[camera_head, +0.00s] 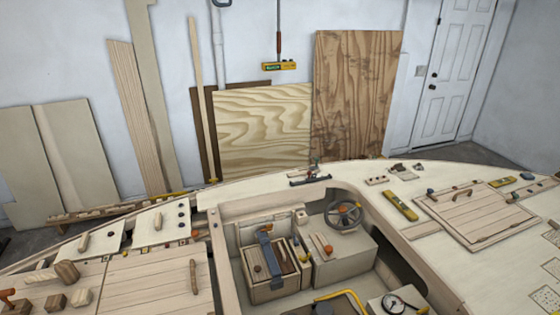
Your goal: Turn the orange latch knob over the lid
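Neither of my grippers shows in the head view. Several small orange parts are in sight, and I cannot tell which is the latch knob. One orange knob (328,250) tops a lever by the wheel console. An orange handle (7,294) is at the far left edge. Lid-like wooden panels lie on the deck: a plank lid (150,285) with a bar handle at lower left, pale panels (162,224) with wooden handles behind it, and a plank hatch (475,218) with a handle at right. Small orange and dark fittings beside the left panels are too small to read.
A yellow level (400,205) lies on the right deck. Plywood sheets (262,130) lean behind.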

